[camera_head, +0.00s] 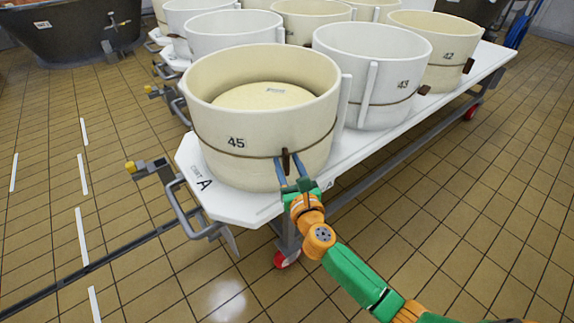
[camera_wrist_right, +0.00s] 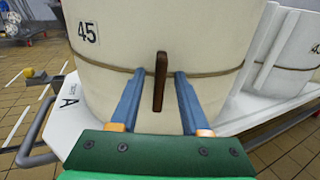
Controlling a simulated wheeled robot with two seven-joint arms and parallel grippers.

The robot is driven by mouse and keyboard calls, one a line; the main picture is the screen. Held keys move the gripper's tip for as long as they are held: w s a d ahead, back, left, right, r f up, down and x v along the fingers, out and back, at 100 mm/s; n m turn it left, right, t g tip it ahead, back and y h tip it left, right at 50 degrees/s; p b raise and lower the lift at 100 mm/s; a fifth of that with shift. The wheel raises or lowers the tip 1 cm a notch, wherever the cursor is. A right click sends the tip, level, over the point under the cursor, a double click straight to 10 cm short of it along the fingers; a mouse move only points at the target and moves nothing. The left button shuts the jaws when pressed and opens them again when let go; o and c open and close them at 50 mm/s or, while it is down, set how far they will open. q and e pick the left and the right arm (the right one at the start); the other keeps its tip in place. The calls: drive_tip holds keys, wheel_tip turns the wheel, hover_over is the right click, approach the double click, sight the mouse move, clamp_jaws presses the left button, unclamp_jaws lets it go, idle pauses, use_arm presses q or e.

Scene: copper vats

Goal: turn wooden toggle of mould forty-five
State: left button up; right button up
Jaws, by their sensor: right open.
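The mould marked 45 (camera_head: 262,120) is a large cream tub at the near end of a white cart, with a pale round block inside it. A thin brown cord (camera_head: 225,149) runs around its lower half. Its wooden toggle (camera_head: 286,160) is a small dark brown bar standing upright at the cord. In the right wrist view the toggle (camera_wrist_right: 160,81) stands between the two blue fingers of my right gripper (camera_wrist_right: 158,90), with a gap on each side. My right gripper (camera_head: 293,170) is open in front of the mould. My left gripper is not in view.
The white cart top (camera_head: 210,191), marked A, has a grey handle (camera_head: 184,207) at its near end. Mould 43 (camera_head: 387,80) and mould 42 (camera_head: 440,50) stand behind to the right. A dark vat (camera_head: 65,35) is far left. Tiled floor is free to the right.

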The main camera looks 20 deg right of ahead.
clamp_jaws()
idle(0.4)
drive_tip(key=shift+n+p, duration=0.4)
drive_tip(key=shift+n, duration=0.1)
drive_tip(key=shift+a+r+n+p, duration=0.1)
drive_tip(key=shift+n+p, duration=0.55)
drive_tip(key=shift+n, duration=0.45)
drive_tip(key=n+p, duration=0.1)
drive_tip(key=n, duration=0.2)
drive_tip(key=shift+a+n, duration=0.15)
drive_tip(key=shift+n, duration=0.25)
drive_tip(key=n, duration=0.1)
drive_tip(key=n+p, duration=0.1)
drive_tip(key=n, duration=0.3)
drive_tip(key=shift+a+f+p, duration=0.1)
drive_tip(key=shift+f+p, duration=0.15)
drive_tip(key=shift+p, duration=0.15)
drive_tip(key=n, duration=0.4)
drive_tip(key=n+p, duration=0.1)
drive_tip(key=shift+f+n, duration=0.25)
drive_tip(key=shift+n, duration=0.15)
